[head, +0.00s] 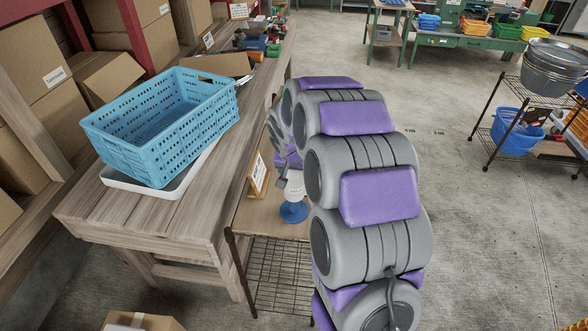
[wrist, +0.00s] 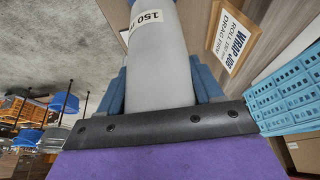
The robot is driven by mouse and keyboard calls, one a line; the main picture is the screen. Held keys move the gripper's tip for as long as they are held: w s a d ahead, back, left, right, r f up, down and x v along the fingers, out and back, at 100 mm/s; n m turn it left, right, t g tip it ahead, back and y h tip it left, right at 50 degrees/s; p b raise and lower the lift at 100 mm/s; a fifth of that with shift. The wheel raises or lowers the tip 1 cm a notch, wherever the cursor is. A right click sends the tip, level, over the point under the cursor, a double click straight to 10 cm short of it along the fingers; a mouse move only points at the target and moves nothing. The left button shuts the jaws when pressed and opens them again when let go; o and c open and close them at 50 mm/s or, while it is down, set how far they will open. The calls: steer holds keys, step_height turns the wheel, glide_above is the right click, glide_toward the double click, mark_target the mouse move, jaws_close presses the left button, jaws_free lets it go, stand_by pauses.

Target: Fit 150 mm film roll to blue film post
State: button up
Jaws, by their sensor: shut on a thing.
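A pale grey-white film roll (wrist: 158,55) with a "150" label near its far end fills the middle of the wrist view. My gripper (wrist: 160,78) is shut on it, one blue finger on each side. In the head view the white roll (head: 294,184) shows below my arm, partly hidden by it. The blue film post (head: 293,213) stands on the low shelf table, its round base directly below the roll. A bit of blue also shows at the roll's far end in the wrist view. I cannot tell whether the roll is around the post or just above it.
A sign card (head: 259,172) stands left of the post; it also shows in the wrist view (wrist: 232,36). A blue crate (head: 160,125) sits on a white tray (head: 150,193) on the wooden bench (head: 95,215). Open floor lies right of my arm.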

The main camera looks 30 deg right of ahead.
mark_target(294, 187)
steer(key=shift+f+b, duration=1.9)
steer(key=shift+f, duration=2.15)
steer(key=o, duration=1.4)
steer(key=p+v, duration=0.2)
steer(key=v, duration=1.5)
steer(key=shift+s+a+r+p, duration=0.1)
steer(key=shift+p, duration=0.2)
